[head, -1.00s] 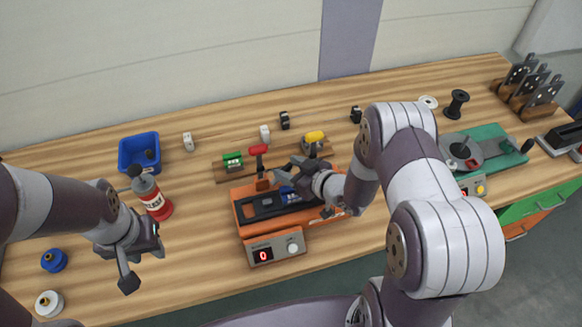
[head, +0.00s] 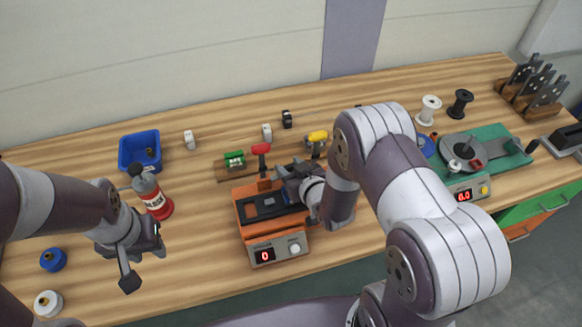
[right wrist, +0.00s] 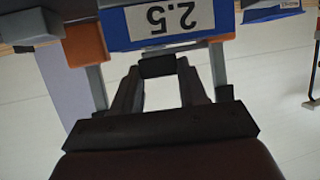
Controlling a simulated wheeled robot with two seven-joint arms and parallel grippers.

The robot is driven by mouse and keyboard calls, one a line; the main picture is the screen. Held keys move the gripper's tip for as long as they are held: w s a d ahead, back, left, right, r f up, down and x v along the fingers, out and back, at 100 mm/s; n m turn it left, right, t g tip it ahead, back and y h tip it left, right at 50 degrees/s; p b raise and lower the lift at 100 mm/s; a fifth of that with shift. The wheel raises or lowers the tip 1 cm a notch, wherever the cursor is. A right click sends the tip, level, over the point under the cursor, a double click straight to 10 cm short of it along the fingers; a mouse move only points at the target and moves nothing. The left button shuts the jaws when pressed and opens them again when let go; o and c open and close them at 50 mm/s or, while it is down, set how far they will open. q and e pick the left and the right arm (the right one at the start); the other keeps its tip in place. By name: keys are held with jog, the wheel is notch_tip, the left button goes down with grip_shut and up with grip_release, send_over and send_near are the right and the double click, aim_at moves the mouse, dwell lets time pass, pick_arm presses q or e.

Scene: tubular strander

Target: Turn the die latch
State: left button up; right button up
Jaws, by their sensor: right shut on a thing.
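The orange machine (head: 240,212) stands in the middle of the bench, with a dark top and a front panel reading 0. A blue block marked 2.5 (right wrist: 170,20) shows upside down in the right wrist view, between orange parts. My right gripper (right wrist: 157,80) is shut on a small dark piece (right wrist: 157,66) just below that block in the picture. I cannot tell whether this piece is the die latch. In the head view my right gripper (head: 287,184) is over the machine's right side and hides part of it. My left gripper (head: 142,262) is open and empty, low over the bench.
A green-based device (head: 488,133) stands to the right.

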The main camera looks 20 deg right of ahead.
jog(key=shift+a+m+h, duration=0.1)
jog(key=shift+m+h, duration=0.9)
jog(key=shift+h, duration=0.3)
jog(key=o, duration=0.8)
jog(key=shift+s, duration=0.1)
jog(key=shift+s+r+t, duration=0.1)
jog(key=shift+s+t, duration=0.05)
jog(key=shift+t, duration=0.15)
jog(key=b+v, duration=0.1)
jog(key=v, duration=1.1)
jog(key=shift+s+r, duration=0.15)
jog(key=shift+s, duration=0.2)
